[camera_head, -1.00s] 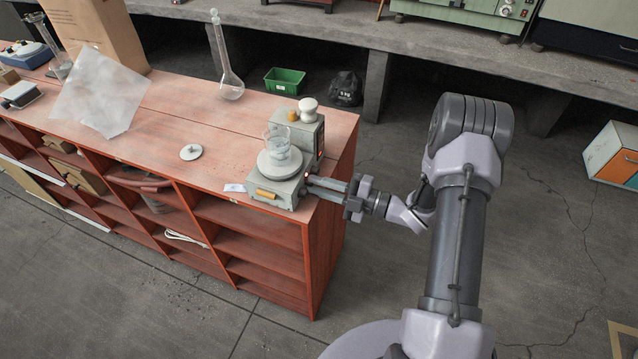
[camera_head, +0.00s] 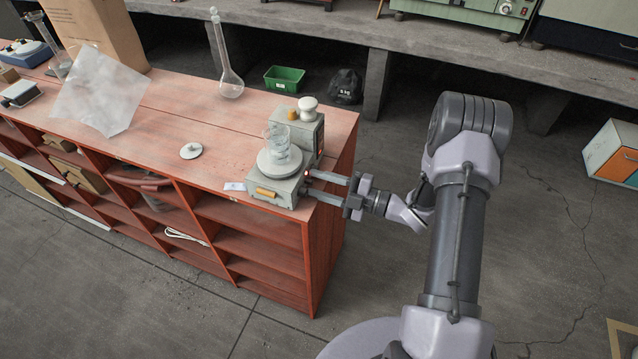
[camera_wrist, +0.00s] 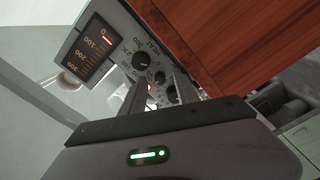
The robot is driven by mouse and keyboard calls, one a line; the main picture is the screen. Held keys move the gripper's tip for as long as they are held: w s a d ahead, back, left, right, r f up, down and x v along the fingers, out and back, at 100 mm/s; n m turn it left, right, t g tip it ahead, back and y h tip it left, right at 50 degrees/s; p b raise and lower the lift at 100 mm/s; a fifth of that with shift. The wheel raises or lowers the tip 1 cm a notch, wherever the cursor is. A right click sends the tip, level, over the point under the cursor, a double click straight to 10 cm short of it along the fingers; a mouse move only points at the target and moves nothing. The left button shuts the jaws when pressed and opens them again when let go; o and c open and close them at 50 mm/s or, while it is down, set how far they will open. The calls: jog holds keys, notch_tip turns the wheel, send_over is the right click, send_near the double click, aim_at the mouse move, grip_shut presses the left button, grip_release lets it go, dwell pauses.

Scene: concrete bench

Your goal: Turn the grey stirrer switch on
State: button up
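The grey stirrer (camera_head: 272,190) stands at the right end of the red-brown bench, with a glass beaker (camera_head: 283,150) on its round plate. In the wrist view its control panel (camera_wrist: 120,68) shows a black knob, a smaller dark knob and a lit numbered display. A small reddish glow (camera_wrist: 151,88) shows between my fingers; the switch itself is partly hidden and its position is unclear. My gripper (camera_head: 312,185) is open, its two fingers apart and pointing at the stirrer's right side. Whether a fingertip touches the panel cannot be told.
A second grey device (camera_head: 307,130) with a white knob stands right behind the stirrer. A white disc (camera_head: 191,151) and a tall flask (camera_head: 230,84) stand farther left. The bench's right edge (camera_head: 335,165) lies just below my fingers.

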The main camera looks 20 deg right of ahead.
jog(key=shift+d, duration=0.1)
jog(key=p+v, duration=0.3)
jog(key=v, duration=1.4)
jog(key=shift+s, duration=0.15)
